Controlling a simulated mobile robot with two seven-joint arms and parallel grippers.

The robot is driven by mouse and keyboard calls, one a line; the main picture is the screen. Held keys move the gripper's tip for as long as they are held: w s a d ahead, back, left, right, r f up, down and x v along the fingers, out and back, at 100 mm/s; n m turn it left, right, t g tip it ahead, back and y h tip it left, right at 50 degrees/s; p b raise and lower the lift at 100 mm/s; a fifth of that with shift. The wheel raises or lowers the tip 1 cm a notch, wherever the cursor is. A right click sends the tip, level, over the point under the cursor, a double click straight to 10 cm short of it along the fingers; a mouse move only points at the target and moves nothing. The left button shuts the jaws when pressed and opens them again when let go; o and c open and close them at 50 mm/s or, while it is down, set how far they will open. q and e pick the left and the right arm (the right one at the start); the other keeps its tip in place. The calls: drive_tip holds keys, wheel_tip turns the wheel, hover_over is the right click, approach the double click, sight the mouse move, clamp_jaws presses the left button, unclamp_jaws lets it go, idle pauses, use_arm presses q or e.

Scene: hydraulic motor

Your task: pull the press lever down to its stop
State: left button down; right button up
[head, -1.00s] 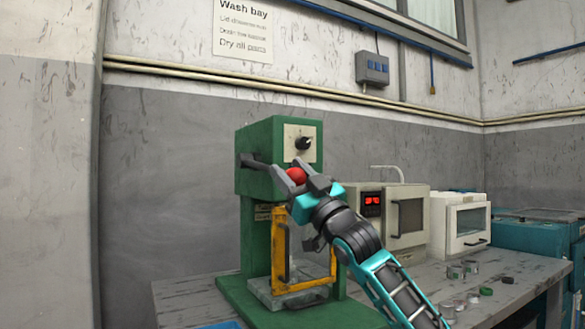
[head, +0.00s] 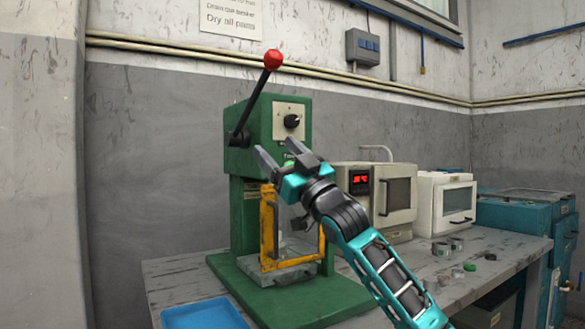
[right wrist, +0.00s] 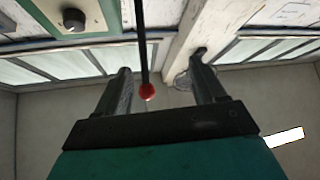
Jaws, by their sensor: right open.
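The green press (head: 240,190) stands on the bench. Its black lever (head: 252,105) points up and to the right from the left side of the press head, and its red knob (head: 273,60) is at the top. My right gripper (head: 278,150) is open and empty in front of the press head, well below the knob and apart from it. In the right wrist view the red knob (right wrist: 147,92) and the lever (right wrist: 142,45) show between the two spread fingers, untouched. My left gripper is not in view.
A yellow-framed guard (head: 268,230) is on the press front below my right gripper. A blue tray (head: 205,316) lies at the front left.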

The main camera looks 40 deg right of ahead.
use_arm(q)
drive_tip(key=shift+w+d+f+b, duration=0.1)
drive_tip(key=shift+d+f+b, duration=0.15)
drive_tip(key=shift+b, duration=0.4)
use_arm(e)
drive_tip(key=v, duration=1.2)
drive_tip(key=shift+s+f, duration=0.15)
drive_tip(key=shift+s, duration=0.1)
